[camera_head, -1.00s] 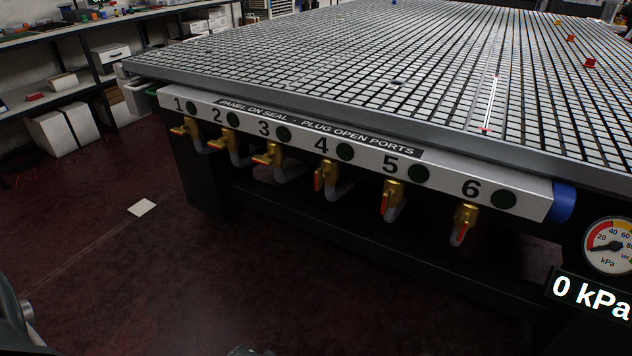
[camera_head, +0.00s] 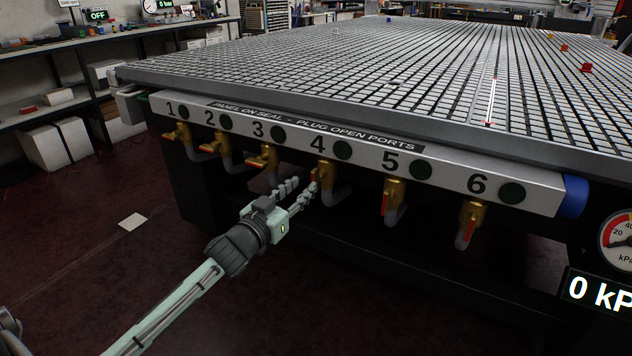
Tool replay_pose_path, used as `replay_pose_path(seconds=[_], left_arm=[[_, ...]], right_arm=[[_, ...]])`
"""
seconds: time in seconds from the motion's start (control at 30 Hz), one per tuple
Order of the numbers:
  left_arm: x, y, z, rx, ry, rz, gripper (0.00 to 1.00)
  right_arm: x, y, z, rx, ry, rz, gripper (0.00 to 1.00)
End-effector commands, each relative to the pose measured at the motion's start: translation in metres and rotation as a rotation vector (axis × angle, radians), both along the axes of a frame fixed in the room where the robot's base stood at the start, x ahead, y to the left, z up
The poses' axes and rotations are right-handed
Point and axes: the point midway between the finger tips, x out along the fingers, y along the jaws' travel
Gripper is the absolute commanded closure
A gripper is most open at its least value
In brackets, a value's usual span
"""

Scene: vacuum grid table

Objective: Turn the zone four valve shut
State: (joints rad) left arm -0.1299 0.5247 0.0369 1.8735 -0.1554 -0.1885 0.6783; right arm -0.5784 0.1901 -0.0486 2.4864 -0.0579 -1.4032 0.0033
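The zone four valve (camera_head: 325,173) is a brass valve with a red lever, under the black number 4 on the table's front rail. The fingertips are at the left side of the zone four lever. I cannot tell whether they touch it or whether the lever is between them. My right gripper is not in view.
The zone three valve (camera_head: 265,160) is close on the left, its lever turned sideways. The zone five valve (camera_head: 392,196) and zone six valve (camera_head: 470,220) have levers hanging down. A gauge (camera_head: 617,240) and a 0 kPa display (camera_head: 598,293) are at right.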

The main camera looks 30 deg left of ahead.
Motion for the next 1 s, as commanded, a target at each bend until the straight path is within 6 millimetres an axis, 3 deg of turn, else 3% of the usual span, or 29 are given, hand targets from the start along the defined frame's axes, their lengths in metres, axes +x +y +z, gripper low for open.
replay_pose_path(seconds=[0.4, 0.8, 1.0], left_arm=[[0.062, 0.001, 0.000, 0.001, 0.001, 0.002, 0.69], [0.073, 0.000, -0.001, 0.001, 0.004, 0.001, 0.69], [0.072, 0.000, -0.001, 0.001, 0.004, 0.001, 0.91]], right_arm=[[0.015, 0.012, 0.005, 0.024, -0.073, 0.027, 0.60], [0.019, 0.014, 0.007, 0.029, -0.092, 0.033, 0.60], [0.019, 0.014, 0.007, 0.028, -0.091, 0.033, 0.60]])
